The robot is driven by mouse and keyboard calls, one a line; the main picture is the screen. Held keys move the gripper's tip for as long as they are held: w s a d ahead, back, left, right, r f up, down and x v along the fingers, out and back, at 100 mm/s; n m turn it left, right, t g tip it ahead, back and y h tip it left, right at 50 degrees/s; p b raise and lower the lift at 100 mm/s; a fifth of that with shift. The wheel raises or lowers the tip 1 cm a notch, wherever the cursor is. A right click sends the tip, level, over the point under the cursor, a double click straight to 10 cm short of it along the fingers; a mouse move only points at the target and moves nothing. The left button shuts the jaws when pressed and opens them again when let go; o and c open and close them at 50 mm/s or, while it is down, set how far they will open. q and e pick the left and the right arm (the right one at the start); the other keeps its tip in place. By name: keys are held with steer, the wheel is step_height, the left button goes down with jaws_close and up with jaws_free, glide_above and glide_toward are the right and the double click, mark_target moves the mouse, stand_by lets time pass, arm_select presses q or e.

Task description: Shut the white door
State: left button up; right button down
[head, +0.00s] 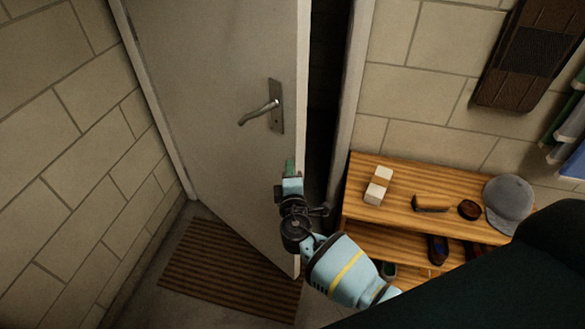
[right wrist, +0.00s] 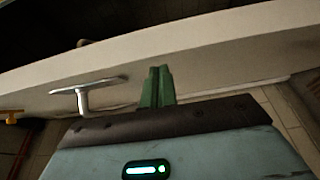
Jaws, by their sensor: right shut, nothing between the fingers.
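The white door (head: 220,100) stands ajar in the head view, with a dark gap between its right edge and the door frame (head: 352,95). Its metal lever handle (head: 262,112) is near that free edge. My right gripper (head: 290,166) is in front of the door near its free edge, below the handle. In the right wrist view its green fingers (right wrist: 157,86) are together and empty, close to the door face (right wrist: 215,75); I cannot tell if they touch it. The handle (right wrist: 85,90) shows left of the fingers there. My left gripper is not in view.
A wooden shelf bench (head: 400,215) stands right of the door, with a white block (head: 378,186), a brush (head: 430,203) and a grey cap (head: 508,200) on top. Shoes sit below. A striped mat (head: 232,270) lies at the door's foot. A block wall (head: 70,150) is at left.

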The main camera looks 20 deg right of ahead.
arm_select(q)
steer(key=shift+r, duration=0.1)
arm_select(e)
steer(key=shift+w+d, duration=0.15)
steer(key=shift+d, duration=0.1)
steer(key=shift+d+f, duration=0.1)
